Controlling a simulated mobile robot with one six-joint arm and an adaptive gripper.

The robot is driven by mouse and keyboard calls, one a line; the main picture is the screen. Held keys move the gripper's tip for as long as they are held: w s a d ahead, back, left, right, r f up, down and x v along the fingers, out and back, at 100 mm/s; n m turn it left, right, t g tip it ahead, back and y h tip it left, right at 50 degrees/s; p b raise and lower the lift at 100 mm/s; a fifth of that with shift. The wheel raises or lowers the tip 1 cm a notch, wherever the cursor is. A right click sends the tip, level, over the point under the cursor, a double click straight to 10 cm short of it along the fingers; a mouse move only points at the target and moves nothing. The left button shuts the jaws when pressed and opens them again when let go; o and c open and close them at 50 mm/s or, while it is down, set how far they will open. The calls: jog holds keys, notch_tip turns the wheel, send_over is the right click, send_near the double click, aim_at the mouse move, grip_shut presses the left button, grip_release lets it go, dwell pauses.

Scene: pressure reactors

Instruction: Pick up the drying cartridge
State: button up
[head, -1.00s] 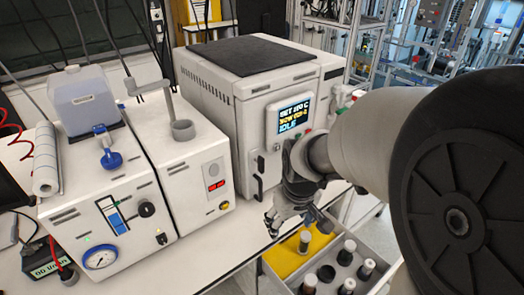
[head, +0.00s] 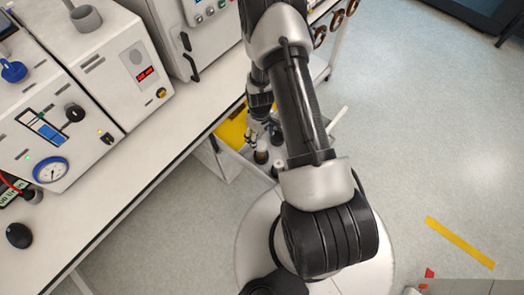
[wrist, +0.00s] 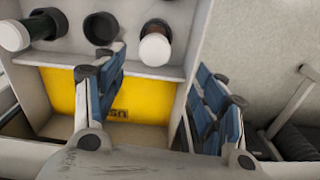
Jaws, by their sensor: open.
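Several dark cylinders with pale caps, which look like the drying cartridges, stand in the grey part of a tray; I cannot tell which one is meant. In the wrist view one white-capped cartridge (wrist: 156,47) is near top centre, and another cartridge (wrist: 20,34) is at top left. Between them is a dark round opening or cup (wrist: 101,28). My gripper (wrist: 163,90) is open, its blue-padded fingers apart with nothing between them, over the tray's yellow section (wrist: 58,92).
The tray's grey divider (wrist: 150,67) separates the cartridges from the yellow section. In the head view the white bench (head: 120,185) runs along the left with a machine with a red display (head: 115,65). Open floor (head: 425,130) lies to the right.

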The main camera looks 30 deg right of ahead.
aim_at(260, 147)
notch_tip(260, 147, down, 9)
jog(key=shift+f+b, duration=0.2)
jog(key=shift+b, duration=0.95)
jog(key=shift+w+d+f+b, duration=0.2)
jog(key=shift+f+b, duration=0.3)
jog(key=shift+f, duration=0.9)
jog(key=shift+w+d+f+b, duration=0.15)
jog(key=shift+f+b, duration=0.35)
jog(key=shift+f, duration=0.85)
jog(key=shift+s+r, duration=0.1)
jog(key=c, duration=1.3)
